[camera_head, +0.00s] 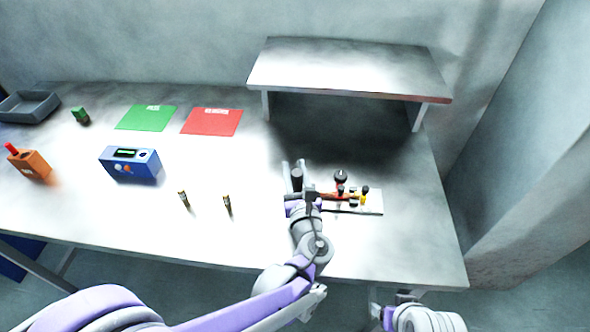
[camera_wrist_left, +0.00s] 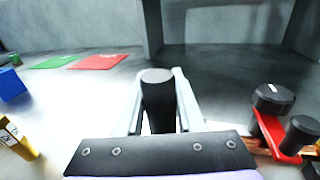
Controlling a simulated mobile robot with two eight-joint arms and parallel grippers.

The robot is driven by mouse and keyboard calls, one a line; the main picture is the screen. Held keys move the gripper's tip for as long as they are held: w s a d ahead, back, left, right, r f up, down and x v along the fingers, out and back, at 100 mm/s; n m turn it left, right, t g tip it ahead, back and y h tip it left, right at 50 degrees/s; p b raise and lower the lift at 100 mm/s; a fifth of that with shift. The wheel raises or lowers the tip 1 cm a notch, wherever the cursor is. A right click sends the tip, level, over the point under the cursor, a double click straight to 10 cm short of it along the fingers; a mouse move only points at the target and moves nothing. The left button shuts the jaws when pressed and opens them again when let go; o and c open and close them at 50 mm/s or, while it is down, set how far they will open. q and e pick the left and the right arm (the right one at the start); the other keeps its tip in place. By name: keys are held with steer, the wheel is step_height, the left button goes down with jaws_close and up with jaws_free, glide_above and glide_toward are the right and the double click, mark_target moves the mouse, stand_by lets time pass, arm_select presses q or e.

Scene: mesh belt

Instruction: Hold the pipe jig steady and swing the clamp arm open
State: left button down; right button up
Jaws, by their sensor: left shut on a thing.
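The pipe jig (camera_head: 374,207) is a pale plate near the front right of the table, with black knobs, a yellow part and a red-orange arm (camera_head: 335,195) on it. In the left wrist view, a black knob (camera_wrist_left: 273,98) and a red clamp part (camera_wrist_left: 282,138) show at right. My left gripper (camera_head: 293,172) is at the jig's left side. Its two fingers are shut on a dark upright cylinder (camera_wrist_left: 158,100). Whether this cylinder joins the jig is hidden by my wrist. My right gripper is not seen; only part of my right arm shows at bottom right.
A raised shelf (camera_head: 345,68) stands behind the jig. Two small yellow-black cylinders (camera_head: 184,199) stand left of my gripper. A blue box (camera_head: 130,165), an orange block (camera_head: 33,165), a grey tray (camera_head: 30,107), and green (camera_head: 147,117) and red (camera_head: 211,122) mats lie further left.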

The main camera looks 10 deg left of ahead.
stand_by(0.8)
arm_select(q)
steer(key=c, duration=0.5)
jaws_free()
steer(key=shift+c, duration=0.2)
jaws_close()
stand_by(0.5)
